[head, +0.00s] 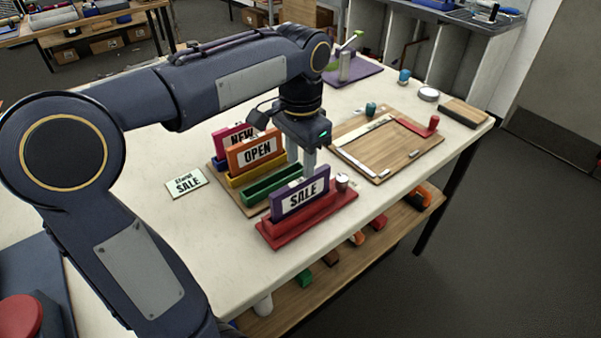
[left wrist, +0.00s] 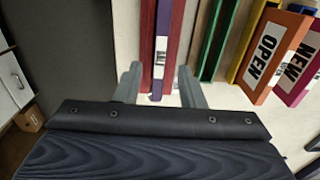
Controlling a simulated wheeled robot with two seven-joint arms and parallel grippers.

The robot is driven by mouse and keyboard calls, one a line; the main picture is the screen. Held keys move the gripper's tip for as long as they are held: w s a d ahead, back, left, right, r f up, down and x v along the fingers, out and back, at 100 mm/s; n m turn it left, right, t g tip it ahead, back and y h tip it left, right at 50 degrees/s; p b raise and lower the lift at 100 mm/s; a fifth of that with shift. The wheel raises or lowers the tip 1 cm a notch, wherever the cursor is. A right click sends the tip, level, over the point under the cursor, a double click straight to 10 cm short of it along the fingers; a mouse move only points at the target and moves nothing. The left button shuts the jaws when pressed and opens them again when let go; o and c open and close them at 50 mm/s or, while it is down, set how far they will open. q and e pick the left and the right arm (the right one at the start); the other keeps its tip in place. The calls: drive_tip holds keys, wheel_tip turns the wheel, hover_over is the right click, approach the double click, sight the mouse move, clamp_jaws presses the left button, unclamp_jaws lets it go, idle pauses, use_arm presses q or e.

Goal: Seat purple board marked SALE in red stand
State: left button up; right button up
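The purple board marked SALE (head: 301,194) stands upright in the red stand (head: 318,219), its lower edge hidden by the stand's front wall. In the left wrist view the purple board (left wrist: 157,90) shows edge-on between the red walls of the stand (left wrist: 147,30). My left gripper (head: 308,160) is above and just behind the board in the head view. In the left wrist view its fingers (left wrist: 158,86) are spread on either side of the board, with gaps showing on both sides. My right gripper is not in view.
Behind are an empty green stand (head: 270,186), an orange OPEN board (head: 256,151) and a pink NEW board (head: 232,136). A small SALE card (head: 187,184) lies to the left. A wooden tray (head: 425,146) lies to the right. A small metal cylinder (head: 342,182) stands close to the red stand.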

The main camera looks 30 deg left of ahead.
use_arm(q)
wheel_tip(320, 180, up, 5)
drive_tip(key=s+d+f+n+t+h, duration=0.2)
drive_tip(key=s+f+n, duration=0.1)
drive_tip(key=s+f, duration=0.3)
drive_tip(key=s+d+f+n+t+h, duration=0.1)
drive_tip(key=s+d+f+n+t, duration=0.1)
drive_tip(key=s+f, duration=0.5)
drive_tip(key=s+n+t, duration=0.1)
drive_tip(key=s, duration=0.3)
drive_tip(key=shift+t+h, duration=0.3)
drive_tip(key=shift+h, duration=0.1)
idle(1.2)
